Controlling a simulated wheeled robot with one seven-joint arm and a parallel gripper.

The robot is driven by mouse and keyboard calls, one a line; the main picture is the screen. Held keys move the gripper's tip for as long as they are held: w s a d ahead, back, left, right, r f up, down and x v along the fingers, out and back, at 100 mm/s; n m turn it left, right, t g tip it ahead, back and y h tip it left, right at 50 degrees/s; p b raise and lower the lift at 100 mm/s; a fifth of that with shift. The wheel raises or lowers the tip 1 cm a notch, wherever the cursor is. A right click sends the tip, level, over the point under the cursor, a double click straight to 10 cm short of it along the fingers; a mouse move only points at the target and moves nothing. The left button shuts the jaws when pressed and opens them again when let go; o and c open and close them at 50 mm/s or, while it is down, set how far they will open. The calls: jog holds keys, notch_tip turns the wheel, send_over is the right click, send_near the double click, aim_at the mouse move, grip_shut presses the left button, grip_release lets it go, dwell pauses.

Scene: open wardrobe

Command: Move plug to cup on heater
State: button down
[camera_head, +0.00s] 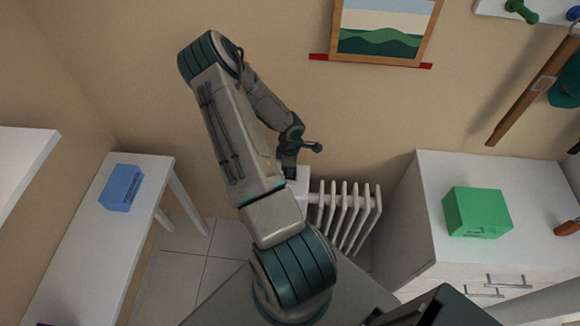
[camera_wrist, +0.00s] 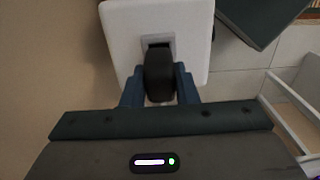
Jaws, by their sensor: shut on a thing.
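My gripper (camera_wrist: 160,90) has its blue fingers shut on a dark, rounded plug (camera_wrist: 158,70) in the wrist view. The plug's far end is at a grey-framed square opening in a white, square-topped piece, likely the cup (camera_wrist: 119,42). Whether the plug is inside the opening or just above it I cannot tell. In the head view the white cup (camera_head: 300,183) is at the left end of the white ribbed heater (camera_head: 345,203). My gripper (camera_head: 290,174) is right at it, and the plug is hidden there by my arm.
A white table with a blue box (camera_head: 122,187) stands at left. A white cabinet with a green box (camera_head: 477,212) stands at right of the heater. A framed picture (camera_head: 385,30) hangs above. Tiled floor (camera_head: 185,270) is clear at left of my arm.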

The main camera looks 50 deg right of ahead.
jog(key=shift+f+b, duration=0.5)
jog(key=shift+f, duration=0.5)
jog(key=c, duration=1.1)
grip_release()
jog(key=shift+o, duration=0.2)
notch_tip(320, 180, up, 14)
